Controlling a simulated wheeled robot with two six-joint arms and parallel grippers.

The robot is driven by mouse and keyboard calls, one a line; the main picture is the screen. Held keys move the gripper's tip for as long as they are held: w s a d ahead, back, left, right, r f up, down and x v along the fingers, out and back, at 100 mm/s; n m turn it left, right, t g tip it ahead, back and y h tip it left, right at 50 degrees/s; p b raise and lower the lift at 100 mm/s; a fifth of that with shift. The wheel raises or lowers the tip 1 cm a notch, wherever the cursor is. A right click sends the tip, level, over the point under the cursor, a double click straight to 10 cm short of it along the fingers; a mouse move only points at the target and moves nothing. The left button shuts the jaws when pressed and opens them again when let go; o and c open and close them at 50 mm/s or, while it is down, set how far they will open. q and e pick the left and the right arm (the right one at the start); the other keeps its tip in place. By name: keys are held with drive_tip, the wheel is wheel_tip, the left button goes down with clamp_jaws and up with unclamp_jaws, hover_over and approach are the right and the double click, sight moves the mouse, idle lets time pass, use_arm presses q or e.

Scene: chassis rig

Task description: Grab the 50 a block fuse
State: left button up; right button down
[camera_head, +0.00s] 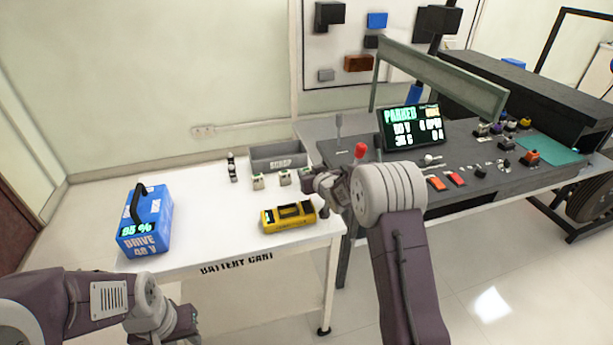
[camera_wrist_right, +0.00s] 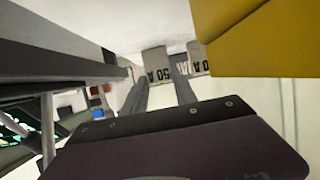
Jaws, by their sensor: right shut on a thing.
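The block fuse marked 50 A (camera_wrist_right: 155,64) is a pale grey block, and its lettering shows upside down in the right wrist view. It sits between the fingertips of my right gripper (camera_wrist_right: 162,82), which is shut on it. A second pale block (camera_wrist_right: 197,60), its marking partly cut off, is beside it. In the head view my right gripper (camera_head: 308,181) is at the right side of the white cart top, close to a small pale block (camera_head: 285,178). Another such block (camera_head: 258,182) stands further left. My left gripper (camera_head: 180,325) is low at the left; its fingers are not clear.
The white battery cart (camera_head: 200,210) carries a blue drive battery (camera_head: 147,222), a yellow case (camera_head: 288,217), a grey bin (camera_head: 279,156) and a small dark upright item (camera_head: 232,168). A dark bench (camera_head: 465,160) with a lit screen (camera_head: 411,126) is at right. The cart's middle is clear.

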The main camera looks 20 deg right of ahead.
wheel_tip(320, 180, up, 10)
drive_tip(key=p, duration=0.3)
